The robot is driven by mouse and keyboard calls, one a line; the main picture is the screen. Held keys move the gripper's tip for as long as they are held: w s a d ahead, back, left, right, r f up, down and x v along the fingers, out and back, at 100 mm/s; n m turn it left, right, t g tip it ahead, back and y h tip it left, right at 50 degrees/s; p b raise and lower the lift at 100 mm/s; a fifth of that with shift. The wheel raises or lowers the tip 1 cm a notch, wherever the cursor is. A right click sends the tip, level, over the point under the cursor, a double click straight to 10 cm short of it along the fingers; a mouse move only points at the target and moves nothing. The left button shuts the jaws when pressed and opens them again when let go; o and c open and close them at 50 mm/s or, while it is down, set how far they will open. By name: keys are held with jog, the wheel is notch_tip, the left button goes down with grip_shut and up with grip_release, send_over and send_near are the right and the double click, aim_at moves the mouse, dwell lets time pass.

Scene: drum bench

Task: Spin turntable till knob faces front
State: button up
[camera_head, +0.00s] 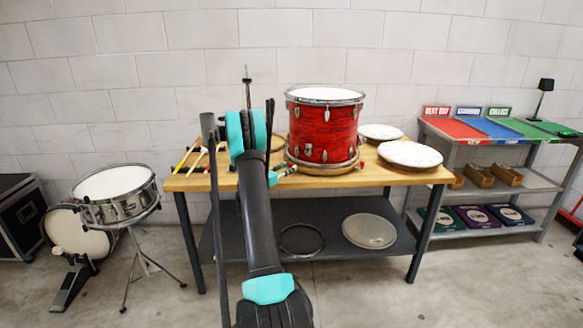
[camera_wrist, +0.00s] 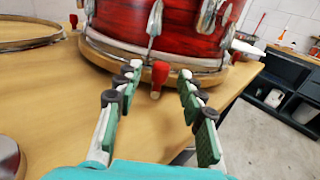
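A red drum (camera_head: 323,128) with chrome hardware stands upright on a round wooden turntable (camera_head: 322,168) on the workbench. In the wrist view, the drum (camera_wrist: 125,18) and turntable rim (camera_wrist: 110,62) fill the top. A red knob (camera_wrist: 159,73) sticks out from the rim toward my gripper. My gripper (camera_wrist: 158,80) is open, with one finger on each side of the knob and visible gaps to it. In the head view, my gripper (camera_head: 290,171) is at the turntable's left front and the knob there is hard to make out. A small red tip (camera_head: 361,166) shows at the turntable's right.
White drumheads (camera_head: 410,154) lie right of the drum on the bench (camera_head: 400,176). Drumsticks (camera_head: 197,160) and a hoop (camera_wrist: 30,36) lie to the left. A snare drum (camera_head: 116,190) stands left of the bench, a shelf rack (camera_head: 510,187) right of it.

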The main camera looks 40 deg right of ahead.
aim_at(292, 165)
jog(key=shift+x, duration=1.65)
grip_shut()
